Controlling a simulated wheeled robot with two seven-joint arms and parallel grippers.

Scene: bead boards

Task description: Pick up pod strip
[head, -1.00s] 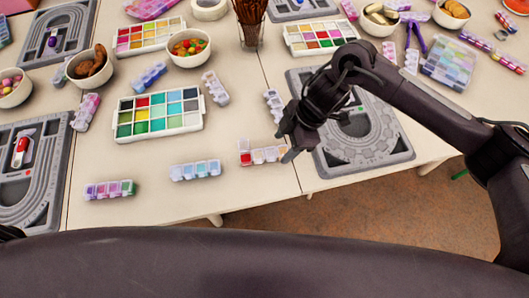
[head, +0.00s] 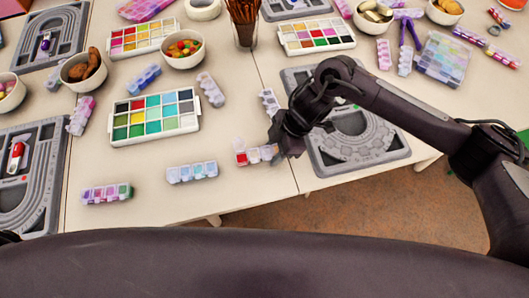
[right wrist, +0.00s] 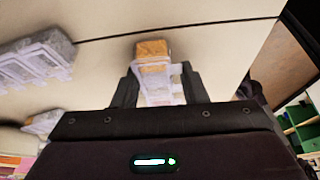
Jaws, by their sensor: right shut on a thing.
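The pod strip (head: 254,156) is a short row of clear-lidded pods, with a red pod at its left end, near the front edge of the table. My right gripper (head: 282,150) is at the right end of this strip and shut on it. In the right wrist view the strip (right wrist: 153,52) shows an orange pod at its far end and stands between the two fingers (right wrist: 158,85). The gripper hides part of the strip in the head view. I cannot tell whether the strip touches the table. My left gripper is not in view.
Other pod strips lie nearby: a pale blue one (head: 192,172) to the left and a purple-green one (head: 106,193) further left. A grey bead board (head: 385,158) lies under and right of my right arm. A paint-like palette (head: 153,137) and bowls (head: 184,60) stand further back.

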